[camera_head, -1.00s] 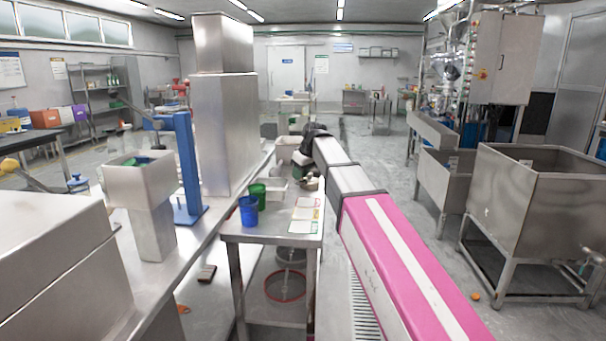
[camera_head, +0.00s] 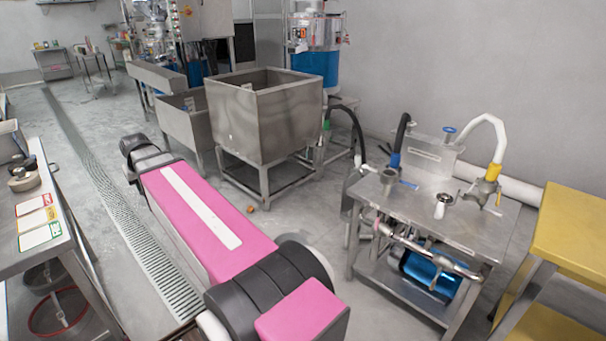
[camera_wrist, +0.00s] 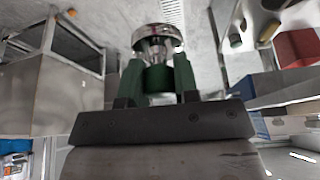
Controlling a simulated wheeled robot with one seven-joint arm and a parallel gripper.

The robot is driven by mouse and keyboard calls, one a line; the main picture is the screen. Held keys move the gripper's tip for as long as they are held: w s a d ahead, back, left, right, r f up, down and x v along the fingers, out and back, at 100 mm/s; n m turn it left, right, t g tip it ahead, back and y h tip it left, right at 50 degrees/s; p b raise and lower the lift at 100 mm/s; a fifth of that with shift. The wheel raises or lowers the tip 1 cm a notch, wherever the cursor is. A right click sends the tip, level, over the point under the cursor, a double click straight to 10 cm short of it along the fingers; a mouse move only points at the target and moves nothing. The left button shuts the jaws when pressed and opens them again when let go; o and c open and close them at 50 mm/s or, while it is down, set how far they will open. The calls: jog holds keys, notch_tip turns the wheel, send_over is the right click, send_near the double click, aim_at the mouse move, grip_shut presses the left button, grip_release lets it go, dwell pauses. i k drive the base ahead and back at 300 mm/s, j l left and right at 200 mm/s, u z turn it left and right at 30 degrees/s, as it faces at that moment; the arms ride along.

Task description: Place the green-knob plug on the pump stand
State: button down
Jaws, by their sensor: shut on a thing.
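In the wrist view the green-knob plug (camera_wrist: 158,42) shows as a shiny round metal piece above a green knob (camera_wrist: 159,80). My gripper (camera_wrist: 158,72) is shut on it, with a finger on each side of the green part. The pump stand (camera_head: 465,232) is a metal table at the right of the head view. It carries pipe fittings, a grey tank (camera_head: 430,155) and hoses, with a blue motor (camera_head: 425,272) below. My gripper and the plug cannot be made out in the head view; my pink arm points away to the left of the stand.
A large steel bin (camera_head: 262,115) stands behind my arm. A yellow stand (camera_head: 572,235) is close to the pump stand's right. A steel table with coloured cards (camera_head: 38,222) is at the left. Open floor with a drain grate (camera_head: 120,215) lies between.

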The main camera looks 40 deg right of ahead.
aim_at(422, 187)
jog(key=z, duration=0.5)
jog(key=j+z, duration=0.1)
jog(key=z, duration=0.9)
jog(key=k+z, duration=0.1)
jog(key=z, duration=1.35)
jog(key=k+z, duration=0.1)
jog(key=z, duration=0.9)
